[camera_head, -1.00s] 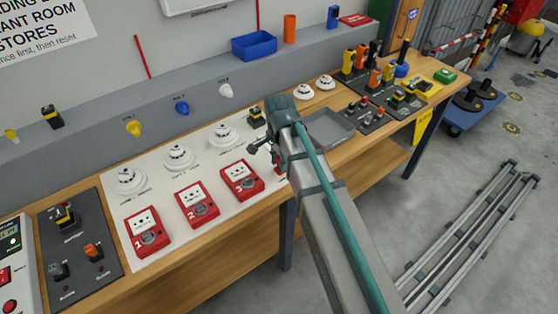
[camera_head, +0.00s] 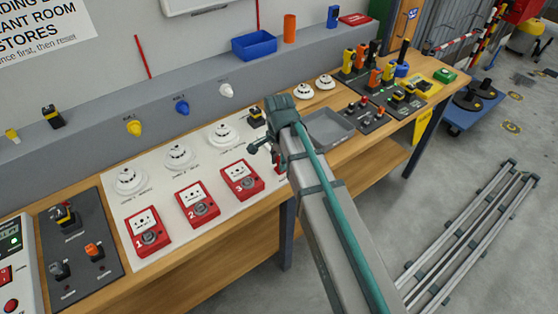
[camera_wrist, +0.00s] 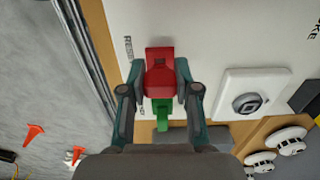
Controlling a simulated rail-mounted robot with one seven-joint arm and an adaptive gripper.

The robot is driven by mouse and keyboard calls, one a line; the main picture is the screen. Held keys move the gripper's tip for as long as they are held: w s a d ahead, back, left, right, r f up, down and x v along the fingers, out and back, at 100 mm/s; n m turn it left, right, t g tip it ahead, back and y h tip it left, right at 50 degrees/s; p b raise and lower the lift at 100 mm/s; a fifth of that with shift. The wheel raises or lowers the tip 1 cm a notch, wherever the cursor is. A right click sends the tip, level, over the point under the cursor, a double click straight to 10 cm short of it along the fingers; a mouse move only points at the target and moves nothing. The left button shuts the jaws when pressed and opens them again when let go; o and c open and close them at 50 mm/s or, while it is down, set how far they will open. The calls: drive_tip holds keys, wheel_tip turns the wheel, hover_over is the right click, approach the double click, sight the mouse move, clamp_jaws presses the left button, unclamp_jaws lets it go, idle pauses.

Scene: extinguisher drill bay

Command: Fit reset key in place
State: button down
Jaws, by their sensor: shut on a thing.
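My gripper (camera_wrist: 160,92) is shut on a red piece with a green part below it, which looks like the reset key (camera_wrist: 160,77). The fingers sit on both sides of it over a white panel (camera_wrist: 210,30). I cannot tell whether the piece touches the panel. Printed lettering starting "RESE" runs beside it. To the right in the wrist view, a pale square unit (camera_wrist: 262,88) carries a dark round fitting. In the head view my gripper (camera_head: 262,147) is above the right end of the panel, where my arm hides what it holds.
Red call points numbered 1 (camera_head: 145,228), 2 (camera_head: 197,204) and 3 (camera_head: 240,181) stand on the panel, with white detectors (camera_head: 178,156) behind them. A grey tray (camera_head: 330,130) lies right of my arm. Dark boards with switches are at both sides.

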drive_tip(key=shift+f+b, duration=0.3)
drive_tip(key=shift+f, duration=0.5)
idle(0.5)
drive_tip(key=c, duration=0.8)
unclamp_jaws()
drive_tip(key=shift+o, duration=0.4)
drive_tip(key=shift+o, duration=1.4)
drive_tip(key=shift+r, duration=0.2)
drive_tip(key=shift+r+p, duration=2.6)
drive_tip(key=shift+r, duration=0.8)
